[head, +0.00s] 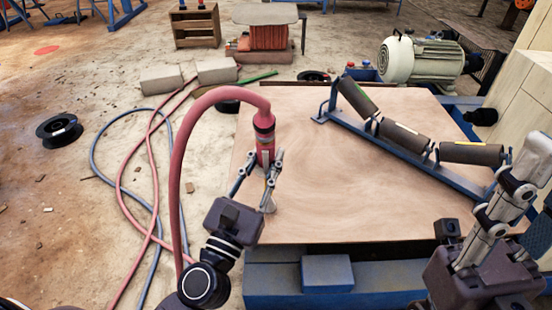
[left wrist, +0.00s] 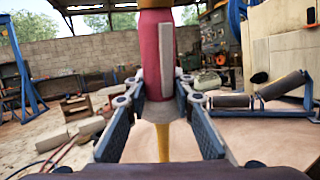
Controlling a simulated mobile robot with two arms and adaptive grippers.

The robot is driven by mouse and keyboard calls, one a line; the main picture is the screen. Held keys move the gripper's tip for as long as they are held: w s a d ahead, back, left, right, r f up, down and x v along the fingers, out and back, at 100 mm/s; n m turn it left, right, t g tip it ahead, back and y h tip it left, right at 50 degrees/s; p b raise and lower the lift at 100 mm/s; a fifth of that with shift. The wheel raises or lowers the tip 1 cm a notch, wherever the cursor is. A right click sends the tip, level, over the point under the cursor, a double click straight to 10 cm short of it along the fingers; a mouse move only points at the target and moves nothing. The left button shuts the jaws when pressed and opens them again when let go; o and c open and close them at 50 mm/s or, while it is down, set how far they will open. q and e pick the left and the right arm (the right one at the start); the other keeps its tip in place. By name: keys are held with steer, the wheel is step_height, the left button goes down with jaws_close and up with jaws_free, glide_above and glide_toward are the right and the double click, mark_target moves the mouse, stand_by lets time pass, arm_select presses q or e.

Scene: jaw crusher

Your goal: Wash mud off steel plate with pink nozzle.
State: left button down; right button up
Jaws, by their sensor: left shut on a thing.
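The pink nozzle (head: 265,140) is upright at the end of a pink hose, over the left part of a pale brown board. My left gripper (head: 262,170) is shut on it, with a finger on either side; its narrow lower end points down. In the left wrist view, the nozzle (left wrist: 153,60) stands between the fingers (left wrist: 158,102). I cannot make out a separate muddy steel plate; the board (head: 340,210) shows faint pale smears. My right gripper (head: 500,210) is at the lower right, beside the board; its jaw state is unclear.
A blue frame with dark rollers (head: 403,137) lies across the board's right side. A pale green motor (head: 420,60) stands behind it. Pink and blue hoses (head: 98,165) and a black spool (head: 59,130) lie on the floor at left. The board's middle is clear.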

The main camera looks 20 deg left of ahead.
arm_select(q)
steer(key=w+a+p, duration=0.1)
steer(key=w+a, duration=0.1)
steer(key=w, duration=0.7)
steer(key=shift+w+a+p, duration=0.3)
stand_by(0.4)
stand_by(0.8)
